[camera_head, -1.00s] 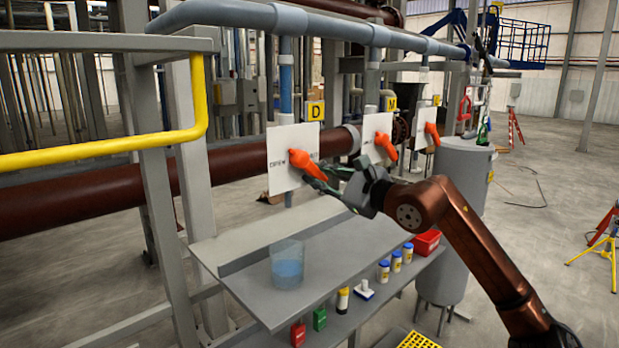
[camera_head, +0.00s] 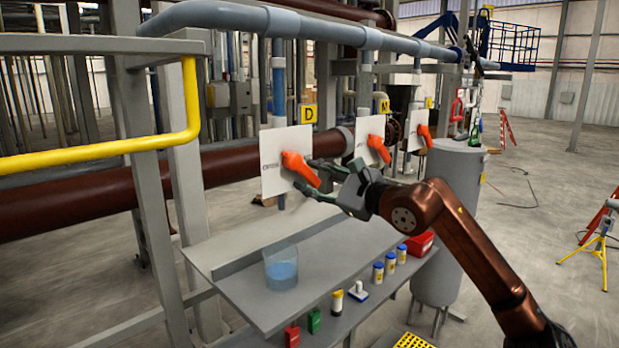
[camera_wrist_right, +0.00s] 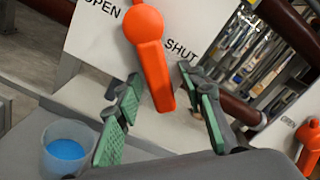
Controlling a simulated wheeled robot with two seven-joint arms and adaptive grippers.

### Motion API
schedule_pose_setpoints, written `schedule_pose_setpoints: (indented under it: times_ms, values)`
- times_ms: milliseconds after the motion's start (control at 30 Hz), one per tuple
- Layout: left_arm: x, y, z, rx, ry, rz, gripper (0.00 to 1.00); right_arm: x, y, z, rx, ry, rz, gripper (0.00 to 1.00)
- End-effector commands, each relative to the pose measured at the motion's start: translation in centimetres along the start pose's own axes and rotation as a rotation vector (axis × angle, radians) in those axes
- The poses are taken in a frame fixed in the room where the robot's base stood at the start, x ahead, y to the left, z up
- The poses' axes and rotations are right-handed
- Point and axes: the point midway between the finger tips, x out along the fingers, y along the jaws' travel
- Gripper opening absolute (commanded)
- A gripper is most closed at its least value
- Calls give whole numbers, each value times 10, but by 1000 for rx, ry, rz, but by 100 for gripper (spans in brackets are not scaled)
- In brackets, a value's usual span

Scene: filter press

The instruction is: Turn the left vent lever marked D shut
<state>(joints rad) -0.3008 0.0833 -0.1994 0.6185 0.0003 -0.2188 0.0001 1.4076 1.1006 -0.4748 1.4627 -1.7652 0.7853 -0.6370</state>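The vent lever D (camera_head: 300,168) is orange and sits on a white plate (camera_head: 270,182) beside a yellow D sign (camera_head: 308,114). In the head view it slants down to the right. The right wrist view shows the lever (camera_wrist_right: 152,60) below and between the words OPEN and SHUT, its free end towards me. My right gripper (camera_head: 312,178) is at the lever. Its green-padded fingers (camera_wrist_right: 163,118) are apart, one each side of the lever's free end, with visible gaps. My left gripper is not in view.
More orange levers (camera_head: 379,150) on white plates stand to the right. A beaker of blue liquid (camera_head: 281,268) stands on the grey shelf (camera_head: 340,262) below. Small bottles are on a lower shelf. A grey cylinder (camera_head: 448,220) is at right; a yellow rail (camera_head: 120,147) is at left.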

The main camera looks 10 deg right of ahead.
Motion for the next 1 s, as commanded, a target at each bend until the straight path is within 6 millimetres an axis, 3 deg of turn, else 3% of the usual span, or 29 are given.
schedule_pose_setpoints:
  times_ms: [533,700,1000]
  values:
    - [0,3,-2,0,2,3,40,-99,0,-1,-2,2,-2,36]
    - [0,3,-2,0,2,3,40,-113,0,0,-1,1,-1,36]
    - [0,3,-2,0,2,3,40,-116,0,0,0,0,0,36]
